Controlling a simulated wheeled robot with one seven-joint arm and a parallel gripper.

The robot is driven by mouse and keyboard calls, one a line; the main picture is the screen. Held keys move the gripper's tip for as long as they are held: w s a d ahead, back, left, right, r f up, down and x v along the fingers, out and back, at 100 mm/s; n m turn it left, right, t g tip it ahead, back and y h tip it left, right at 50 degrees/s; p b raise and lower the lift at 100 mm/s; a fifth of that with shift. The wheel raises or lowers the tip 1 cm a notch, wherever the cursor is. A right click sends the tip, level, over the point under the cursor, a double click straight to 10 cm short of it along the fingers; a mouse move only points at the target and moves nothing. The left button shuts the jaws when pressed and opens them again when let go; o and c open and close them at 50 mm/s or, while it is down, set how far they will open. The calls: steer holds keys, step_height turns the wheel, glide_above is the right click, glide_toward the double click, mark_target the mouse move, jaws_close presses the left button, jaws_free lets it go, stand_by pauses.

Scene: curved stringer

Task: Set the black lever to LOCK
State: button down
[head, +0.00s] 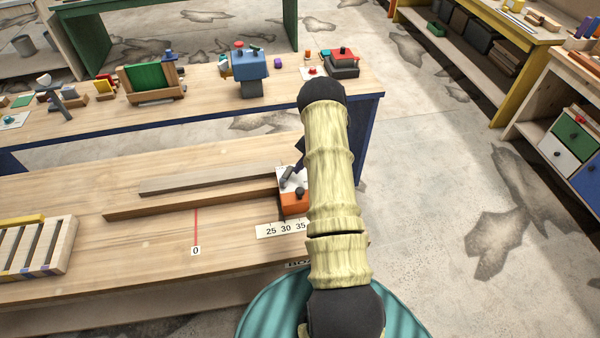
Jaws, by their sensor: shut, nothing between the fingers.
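An orange block with a white top plate (283,186) sits at the right end of the near bench. A black knob (299,191) shows on it, beside a dark grey bar (287,177) that leans up from the plate. I cannot tell which of these is the black lever, nor its setting; no LOCK mark is readable. My arm rises in front of the block's right side and covers part of it. My gripper is hidden behind the arm. A small dark blue piece shows at the arm's left edge, too unclear to name.
Two long wooden strips (190,200) run left from the block. A number scale (283,229) lies in front of it, and a red line with a 0 label (196,250) is further left. A slatted wooden rack (38,247) stands at the left.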

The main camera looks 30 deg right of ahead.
mark_target(290, 165)
steer(key=n+b, duration=0.1)
steer(key=w+n+g, duration=0.1)
steer(key=w+n+g+b, duration=0.1)
steer(key=shift+w+a+f+n+b, duration=0.25)
steer(key=shift+a+n+b, duration=0.05)
steer(key=shift+n, duration=0.1)
steer(key=shift+w+a+r+g+b, duration=0.1)
steer(key=shift+w+g+b, duration=0.2)
steer(key=shift+w+b, duration=0.15)
steer(key=shift+w+a+r, duration=0.1)
steer(key=shift+w+a, duration=0.15)
steer(key=shift+a, duration=0.15)
steer(key=shift+d, duration=0.1)
